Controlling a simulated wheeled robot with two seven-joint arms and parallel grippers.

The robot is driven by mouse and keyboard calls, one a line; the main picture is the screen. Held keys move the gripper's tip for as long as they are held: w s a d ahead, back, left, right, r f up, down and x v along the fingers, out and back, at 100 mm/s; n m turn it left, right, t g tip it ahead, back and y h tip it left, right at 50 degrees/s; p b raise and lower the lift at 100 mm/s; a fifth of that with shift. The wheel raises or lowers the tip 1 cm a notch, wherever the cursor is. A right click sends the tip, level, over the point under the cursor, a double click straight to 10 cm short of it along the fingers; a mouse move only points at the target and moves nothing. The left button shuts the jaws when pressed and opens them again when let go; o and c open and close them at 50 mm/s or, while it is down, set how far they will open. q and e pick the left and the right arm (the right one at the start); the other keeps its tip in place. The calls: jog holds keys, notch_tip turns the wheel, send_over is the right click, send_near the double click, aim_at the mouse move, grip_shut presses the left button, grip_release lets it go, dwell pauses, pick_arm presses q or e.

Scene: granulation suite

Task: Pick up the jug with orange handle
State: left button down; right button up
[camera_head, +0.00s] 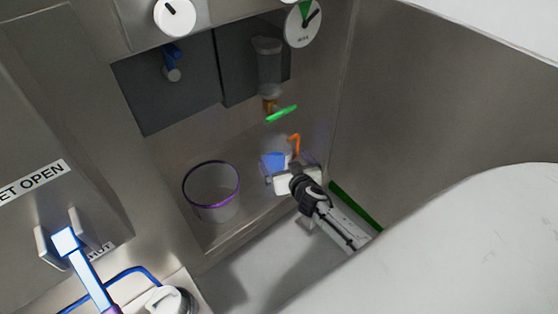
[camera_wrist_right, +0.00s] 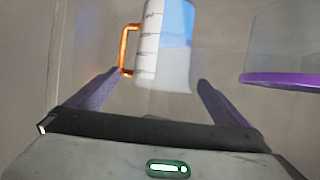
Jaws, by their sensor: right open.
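The jug (camera_head: 274,147) stands on the floor of a metal recess, with its orange handle (camera_head: 296,143) on the right side. In the right wrist view the jug (camera_wrist_right: 167,40) is pale, with graduation marks, a blue area and an orange handle (camera_wrist_right: 126,50) on its left. My right gripper (camera_head: 290,165) is open, right in front of the jug. In the right wrist view its two purplish fingers (camera_wrist_right: 158,80) are spread wide, with the jug ahead between them. No contact can be made out. My left gripper is not in view.
A clear bucket with a purple rim (camera_head: 211,192) stands left of the jug; its rim also shows in the right wrist view (camera_wrist_right: 285,81). A bright green bar (camera_head: 281,113) sits above the jug, under a hanging clear vessel (camera_head: 267,62). A metal wall is close on the right.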

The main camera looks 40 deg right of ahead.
aim_at(282, 158)
jog(key=b+x, duration=0.1)
jog(key=x, duration=0.3)
jog(key=b+x, duration=0.1)
jog(key=x, duration=0.1)
jog(key=b+x, duration=0.1)
jog(key=x, duration=0.1)
jog(key=shift+w+a+f+b, duration=0.15)
jog(key=shift+a+b, duration=0.05)
jog(key=shift+b, duration=0.1)
jog(key=shift+w+d, duration=0.1)
jog(key=shift+w, duration=0.15)
jog(key=c, duration=1.4)
jog(key=shift+w, duration=0.1)
jog(key=shift+c, duration=0.6)
